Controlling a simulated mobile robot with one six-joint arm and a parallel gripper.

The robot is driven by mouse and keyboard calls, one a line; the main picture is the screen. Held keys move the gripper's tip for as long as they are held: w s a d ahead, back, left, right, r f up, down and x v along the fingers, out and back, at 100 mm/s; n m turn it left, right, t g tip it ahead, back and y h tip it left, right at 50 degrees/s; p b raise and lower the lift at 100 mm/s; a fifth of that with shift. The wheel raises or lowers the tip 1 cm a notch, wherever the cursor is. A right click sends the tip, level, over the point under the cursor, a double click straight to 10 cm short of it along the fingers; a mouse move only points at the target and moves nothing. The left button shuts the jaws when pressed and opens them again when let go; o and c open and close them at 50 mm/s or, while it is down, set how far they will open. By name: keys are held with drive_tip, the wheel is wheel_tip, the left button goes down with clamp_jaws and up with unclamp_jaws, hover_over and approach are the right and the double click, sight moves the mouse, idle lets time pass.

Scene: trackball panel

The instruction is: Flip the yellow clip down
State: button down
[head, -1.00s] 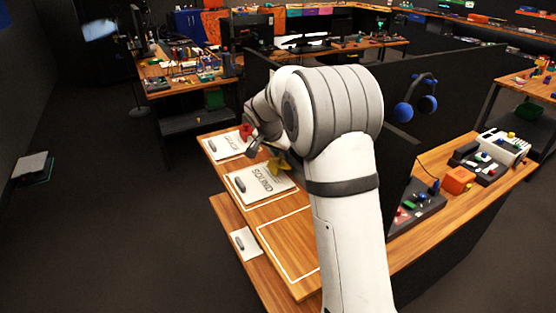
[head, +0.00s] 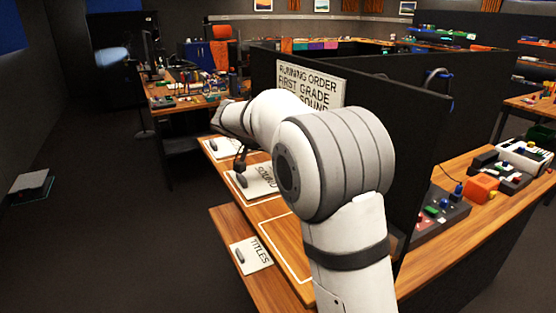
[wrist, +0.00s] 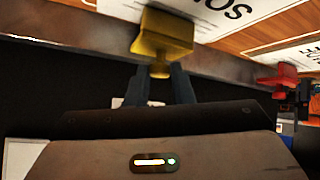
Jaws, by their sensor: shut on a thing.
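The yellow clip (wrist: 165,32) is in the upper middle of the wrist view, at the edge of the wooden board, against a white sheet with black letters. Its narrow knob end points toward my gripper (wrist: 160,73). The two dark fingers are closed on that knob end. In the head view my gripper (head: 240,160) is partly visible by the sheet marked SOUND (head: 262,180). The yellow clip is hidden in the head view.
A red clip (wrist: 277,77) sits at the board edge to the right in the wrist view. A TITLES sheet (head: 250,256) lies on the lower shelf. A dark partition with a RUNNING ORDER sign (head: 310,85) stands behind my arm.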

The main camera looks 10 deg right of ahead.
drive_tip(key=shift+d, duration=0.1)
idle(0.4)
drive_tip(key=c, duration=1.3)
unclamp_jaws()
drive_tip(key=shift+s, duration=0.1)
drive_tip(key=v, duration=0.7)
drive_tip(key=shift+s+a+r, duration=0.15)
drive_tip(key=shift+a+r, duration=0.05)
drive_tip(key=shift+a, duration=0.1)
